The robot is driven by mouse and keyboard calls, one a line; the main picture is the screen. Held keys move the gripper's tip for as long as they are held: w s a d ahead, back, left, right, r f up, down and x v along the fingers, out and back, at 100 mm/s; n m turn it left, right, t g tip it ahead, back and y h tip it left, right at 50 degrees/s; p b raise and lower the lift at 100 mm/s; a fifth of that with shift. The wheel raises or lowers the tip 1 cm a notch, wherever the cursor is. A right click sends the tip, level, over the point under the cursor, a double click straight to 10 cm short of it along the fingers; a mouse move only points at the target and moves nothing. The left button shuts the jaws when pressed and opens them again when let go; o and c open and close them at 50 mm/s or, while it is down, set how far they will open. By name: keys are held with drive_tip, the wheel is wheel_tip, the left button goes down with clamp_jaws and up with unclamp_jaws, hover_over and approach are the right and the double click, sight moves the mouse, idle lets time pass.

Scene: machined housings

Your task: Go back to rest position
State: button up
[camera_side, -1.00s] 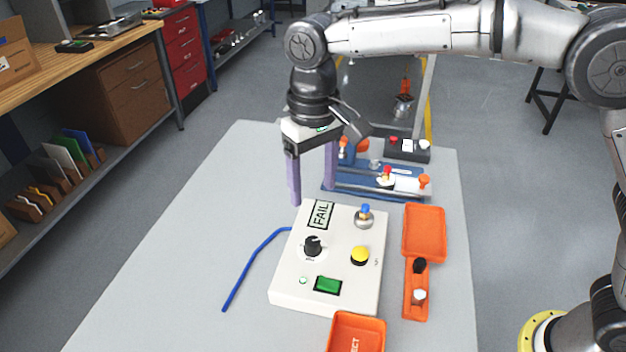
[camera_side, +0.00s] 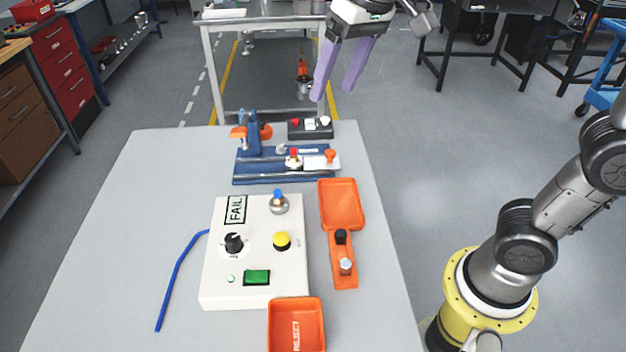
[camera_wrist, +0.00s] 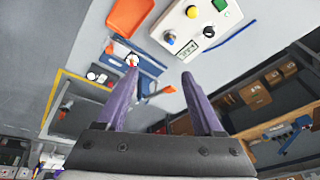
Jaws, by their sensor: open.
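My gripper (camera_side: 338,70) is at the top of the side view, raised high above the far end of the table. Its two purple fingers are apart with nothing between them. In the wrist view my gripper (camera_wrist: 158,88) is also open and empty. The white test box (camera_side: 218,268) sits on the table with a FAIL label, a black knob, a yellow button, a green switch and a metal part with a blue top (camera_side: 279,203). The test box also shows in the wrist view (camera_wrist: 186,32).
A blue fixture (camera_side: 262,178) and a dark button box (camera_side: 310,129) stand at the table's far end. An orange tray (camera_side: 341,203), an orange REJECT bin (camera_side: 296,322) and a blue rod (camera_side: 178,270) lie around the test box. Free floor is on the right.

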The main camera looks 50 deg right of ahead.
drive_tip(key=s+d+f+t, duration=0.25)
drive_tip(key=s+d, duration=0.35)
drive_tip(key=s, duration=0.4)
drive_tip(key=s+d+f+n, duration=0.1)
drive_tip(key=s+f, duration=0.5)
drive_tip(key=f, duration=0.2)
drive_tip(key=shift+d+n+h, duration=0.25)
drive_tip(key=shift+n+h, duration=0.15)
